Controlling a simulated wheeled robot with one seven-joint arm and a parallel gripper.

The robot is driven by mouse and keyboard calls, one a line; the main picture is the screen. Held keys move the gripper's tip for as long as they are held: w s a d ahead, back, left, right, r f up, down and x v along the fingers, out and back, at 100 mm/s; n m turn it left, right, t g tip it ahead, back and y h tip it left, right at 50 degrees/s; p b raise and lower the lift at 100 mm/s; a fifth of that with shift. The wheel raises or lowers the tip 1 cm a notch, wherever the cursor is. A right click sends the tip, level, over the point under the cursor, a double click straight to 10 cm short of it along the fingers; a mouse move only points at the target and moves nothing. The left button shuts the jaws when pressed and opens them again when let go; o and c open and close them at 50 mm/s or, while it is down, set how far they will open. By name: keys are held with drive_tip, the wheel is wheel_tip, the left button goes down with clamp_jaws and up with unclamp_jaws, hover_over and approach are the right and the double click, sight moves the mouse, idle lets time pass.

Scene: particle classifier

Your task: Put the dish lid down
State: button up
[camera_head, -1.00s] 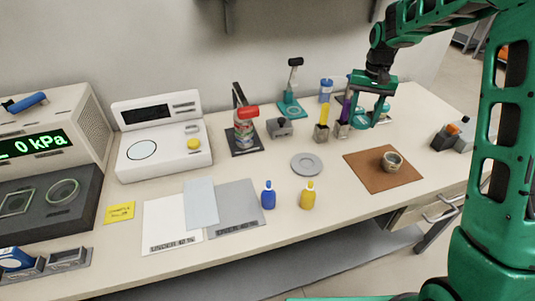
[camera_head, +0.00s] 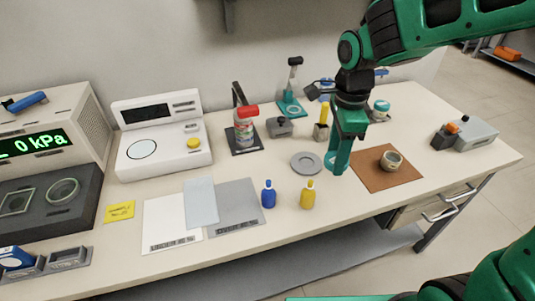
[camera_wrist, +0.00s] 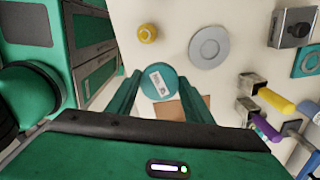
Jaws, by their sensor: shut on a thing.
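The dish lid (camera_wrist: 158,83) is a teal disc with a white label. In the wrist view it sits between the two fingertips of my gripper (camera_wrist: 158,88), which is shut on it. In the head view my gripper (camera_head: 338,168) points down between the grey round disc (camera_head: 306,163) and the brown mat (camera_head: 366,180), and it largely hides the lid. The height of the lid over the table is hard to tell. A small open dish (camera_head: 392,160) stands on the mat. The grey disc also shows bare in the wrist view (camera_wrist: 209,47).
A yellow bottle (camera_head: 308,195) and a blue bottle (camera_head: 268,194) stand left of my gripper. Behind it stand a holder with a yellow tube (camera_head: 322,122) and a teal-topped jar (camera_head: 380,110). A grey device (camera_head: 470,133) is at right.

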drive_tip(key=s+m, duration=0.3)
drive_tip(key=s, duration=0.2)
hover_over(349, 184)
wheel_tip(349, 184, down, 7)
drive_tip(key=shift+s+a+f, duration=0.1)
drive_tip(key=shift+f, duration=2.05)
drive_tip(key=shift+f, duration=0.1)
drive_tip(key=o, duration=1.1)
wheel_tip(349, 184, up, 12)
